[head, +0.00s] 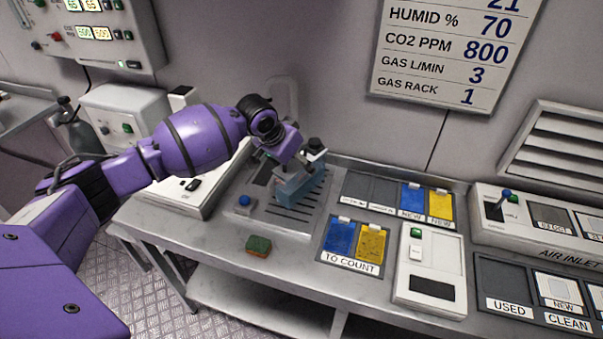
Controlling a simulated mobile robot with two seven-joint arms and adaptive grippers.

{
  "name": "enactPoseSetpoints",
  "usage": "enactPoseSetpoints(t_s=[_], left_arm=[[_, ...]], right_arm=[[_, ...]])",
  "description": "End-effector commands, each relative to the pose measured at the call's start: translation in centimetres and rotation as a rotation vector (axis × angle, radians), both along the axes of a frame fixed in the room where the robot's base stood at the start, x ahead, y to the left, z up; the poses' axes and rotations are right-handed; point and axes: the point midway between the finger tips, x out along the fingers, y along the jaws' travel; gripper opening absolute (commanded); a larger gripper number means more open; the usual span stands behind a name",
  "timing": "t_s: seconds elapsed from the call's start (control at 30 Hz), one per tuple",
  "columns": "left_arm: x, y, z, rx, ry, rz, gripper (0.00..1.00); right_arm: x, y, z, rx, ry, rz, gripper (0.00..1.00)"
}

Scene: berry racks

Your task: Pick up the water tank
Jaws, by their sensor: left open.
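The water tank (307,190) appears as a translucent blue box standing on a grey slotted plate (262,217) on the bench, near the wall. My left arm is purple and reaches in from the left. My left gripper (294,167) is open at the top of the tank, with its fingers by the upper part. The gripper hides part of the tank's top, and I cannot tell whether the fingers touch it. My right gripper is out of view.
A green and brown sponge-like block (258,246) lies on the bench in front of the plate. A blue knob (245,200) sits at the plate's left. The "TO COUNT" tray (350,263) and a white device (430,270) stand to the right.

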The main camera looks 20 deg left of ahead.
Motion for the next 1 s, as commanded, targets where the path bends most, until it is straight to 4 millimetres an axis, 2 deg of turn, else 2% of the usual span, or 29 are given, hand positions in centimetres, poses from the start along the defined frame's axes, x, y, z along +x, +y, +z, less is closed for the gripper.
enactPoseSetpoints(t_s=[0.2, 0.5, 1.0], left_arm=[[1.4, -0.7, -2.8, -0.001, 0.002, -0.001, 0.69], [1.7, -0.7, -3.0, 0.000, -0.002, -0.001, 0.69], [1.7, -0.7, -3.0, 0.000, -0.002, -0.001, 0.03]], right_arm=[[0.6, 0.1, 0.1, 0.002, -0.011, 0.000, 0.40], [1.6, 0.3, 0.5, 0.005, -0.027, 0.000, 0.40], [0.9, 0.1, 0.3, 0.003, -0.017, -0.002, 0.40]])
